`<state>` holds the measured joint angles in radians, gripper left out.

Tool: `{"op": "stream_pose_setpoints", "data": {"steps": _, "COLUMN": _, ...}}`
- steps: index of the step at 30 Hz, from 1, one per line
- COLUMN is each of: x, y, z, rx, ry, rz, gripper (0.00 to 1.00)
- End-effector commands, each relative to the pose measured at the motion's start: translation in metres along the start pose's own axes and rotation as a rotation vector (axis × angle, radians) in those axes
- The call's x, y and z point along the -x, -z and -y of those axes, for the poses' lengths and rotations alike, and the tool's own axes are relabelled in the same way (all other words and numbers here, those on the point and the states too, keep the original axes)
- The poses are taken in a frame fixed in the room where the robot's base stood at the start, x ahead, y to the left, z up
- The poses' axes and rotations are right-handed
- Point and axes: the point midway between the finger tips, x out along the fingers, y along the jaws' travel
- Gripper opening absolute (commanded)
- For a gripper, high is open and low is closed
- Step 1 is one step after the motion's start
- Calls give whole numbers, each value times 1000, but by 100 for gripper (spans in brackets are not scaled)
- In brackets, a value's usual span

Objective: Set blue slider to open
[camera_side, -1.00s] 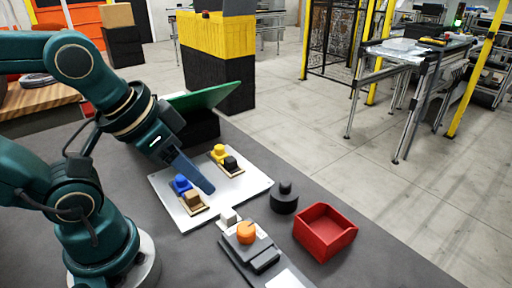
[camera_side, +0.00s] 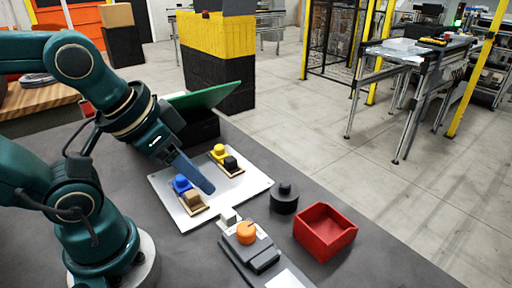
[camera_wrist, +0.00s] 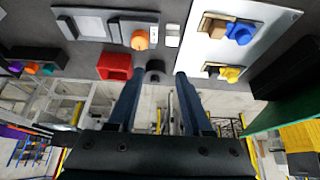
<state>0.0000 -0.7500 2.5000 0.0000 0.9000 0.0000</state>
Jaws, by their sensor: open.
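The blue slider (camera_side: 181,184) sits on a white plate (camera_side: 238,194), beside a tan block (camera_side: 193,198) on the same track. It also shows in the wrist view (camera_wrist: 240,33), at upper right. A yellow slider (camera_side: 219,152) and a black block (camera_side: 231,163) share a second track on the plate. My gripper (camera_side: 210,189) is above the plate, just right of the blue slider in the side view. In the wrist view its two fingers (camera_wrist: 160,73) are wide apart with nothing between them, and the blue slider lies outside them. The slider's end-stop labels cannot be read.
A black knob (camera_side: 285,197) and a red bin (camera_side: 325,231) stand right of the plate. An orange dial (camera_side: 246,232) is on a grey fixture in front. A green panel (camera_side: 205,97) slopes over a dark box behind the plate.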

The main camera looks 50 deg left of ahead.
Motion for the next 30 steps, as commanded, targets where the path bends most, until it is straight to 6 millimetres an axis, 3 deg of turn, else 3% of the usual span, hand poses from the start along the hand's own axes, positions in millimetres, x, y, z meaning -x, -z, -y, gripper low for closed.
{"op": "stream_pose_setpoints", "data": {"steps": 2, "x": 0, "y": 0, "z": 0, "rx": 0, "ry": 0, "rz": 0, "gripper": 50}}
{"op": "stream_pose_setpoints", "data": {"steps": 3, "x": 0, "y": 0, "z": 0, "rx": 0, "ry": 0, "rz": 0, "gripper": 62}}
{"op": "stream_pose_setpoints", "data": {"steps": 4, "x": 0, "y": 0, "z": 0, "rx": 1, "ry": 0, "rz": 0, "gripper": 64}}
{"op": "stream_pose_setpoints", "data": {"steps": 10, "x": -2, "y": 19, "z": 12, "rx": 67, "ry": 32, "rz": 33, "gripper": 64}}
{"op": "stream_pose_setpoints", "data": {"steps": 15, "x": -23, "y": 34, "z": 54, "rx": 260, "ry": 110, "rz": 162, "gripper": 64}}
{"op": "stream_pose_setpoints", "data": {"steps": 19, "x": -42, "y": 33, "z": 94, "rx": 428, "ry": 156, "rz": 268, "gripper": 64}}
{"op": "stream_pose_setpoints", "data": {"steps": 24, "x": -63, "y": 16, "z": 140, "rx": 628, "ry": 187, "rz": 387, "gripper": 64}}
{"op": "stream_pose_setpoints", "data": {"steps": 30, "x": -74, "y": -7, "z": 163, "rx": 758, "ry": 191, "rz": 464, "gripper": 64}}
